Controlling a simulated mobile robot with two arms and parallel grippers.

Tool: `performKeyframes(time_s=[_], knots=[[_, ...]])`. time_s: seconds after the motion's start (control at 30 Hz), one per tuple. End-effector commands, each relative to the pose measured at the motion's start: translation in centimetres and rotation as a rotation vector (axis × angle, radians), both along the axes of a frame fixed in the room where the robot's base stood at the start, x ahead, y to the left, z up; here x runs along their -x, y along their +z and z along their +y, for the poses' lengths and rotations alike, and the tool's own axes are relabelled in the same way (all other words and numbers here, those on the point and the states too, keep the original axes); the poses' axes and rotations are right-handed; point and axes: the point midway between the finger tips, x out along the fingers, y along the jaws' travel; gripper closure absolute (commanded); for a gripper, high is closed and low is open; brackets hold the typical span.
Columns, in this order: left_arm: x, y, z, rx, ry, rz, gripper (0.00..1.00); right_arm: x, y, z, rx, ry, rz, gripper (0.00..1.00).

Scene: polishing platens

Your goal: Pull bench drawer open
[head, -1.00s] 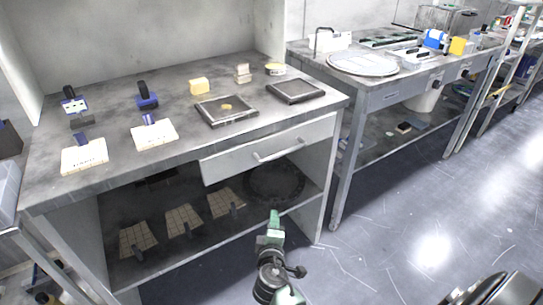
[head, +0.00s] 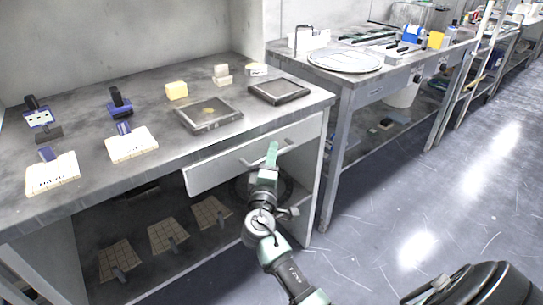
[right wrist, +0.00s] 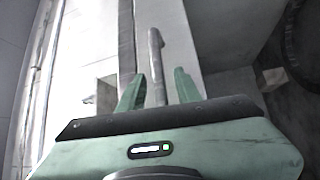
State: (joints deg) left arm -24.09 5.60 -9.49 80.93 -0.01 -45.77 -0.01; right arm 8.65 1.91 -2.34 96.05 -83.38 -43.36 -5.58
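The bench drawer (head: 225,168) is a pale grey front under the right part of the near bench top, and it looks closed. Its bar handle (head: 287,143) is partly hidden behind my right gripper (head: 271,152) in the head view. In the right wrist view, the handle (right wrist: 154,48) runs lengthwise between the two green fingers of my right gripper (right wrist: 158,82). The fingers are apart, with gaps on both sides of the bar, so the gripper is open around it or just short of it. My left gripper is not in view.
The near bench top (head: 160,185) holds a framed dark plate (head: 208,114), a second plate (head: 279,91), stamps and yellow blocks. A lower shelf under the drawer holds several tan tiles (head: 167,235). A second bench (head: 345,95) stands right. The floor (head: 385,205) between is clear.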

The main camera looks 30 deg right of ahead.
Motion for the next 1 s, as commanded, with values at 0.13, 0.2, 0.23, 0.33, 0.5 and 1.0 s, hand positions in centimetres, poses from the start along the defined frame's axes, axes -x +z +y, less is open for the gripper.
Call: performKeyframes(time_s=[0.13,0.2,0.23,0.33,0.5,1.0], knots=[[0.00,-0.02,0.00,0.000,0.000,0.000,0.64,-0.06,-0.01,-0.04,0.000,0.000,0.000,0.66],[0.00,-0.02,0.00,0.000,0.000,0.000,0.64,-0.05,-0.01,-0.03,0.000,0.001,0.000,0.66],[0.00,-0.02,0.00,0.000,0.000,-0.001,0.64,-0.06,-0.01,-0.02,0.000,0.001,0.000,0.72],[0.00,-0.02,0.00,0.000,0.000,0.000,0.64,-0.05,-0.02,-0.01,0.000,0.001,0.000,1.00],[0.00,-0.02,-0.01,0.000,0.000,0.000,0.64,-0.04,-0.04,0.01,0.000,0.001,0.001,1.00],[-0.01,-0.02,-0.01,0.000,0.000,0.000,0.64,-0.04,-0.08,0.05,-0.001,0.001,0.002,1.00]])
